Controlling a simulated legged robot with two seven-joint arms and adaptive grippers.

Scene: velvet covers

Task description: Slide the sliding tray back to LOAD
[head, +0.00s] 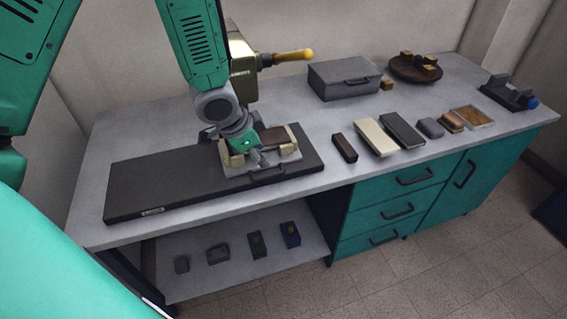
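The sliding tray (288,161) is a light grey plate with tan blocks at its sides and a dark brown piece on it. It sits on the right part of a long black base (155,181), with the base's left part bare. A dark handle (267,175) shows at its front. My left gripper (254,157) reaches down from above over the tray's left-middle part. Its fingers are small and partly hidden, so I cannot tell whether they are open or touching the tray. A small white label (152,211) on the base's front is unreadable. My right gripper is not in view.
A press with a yellow-tipped lever (293,56) stands behind the tray. A grey box (344,79), a brown round dish (416,69) and several small blocks stand to the right. Small items lie on the lower shelf (190,286). The bench's front left is clear.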

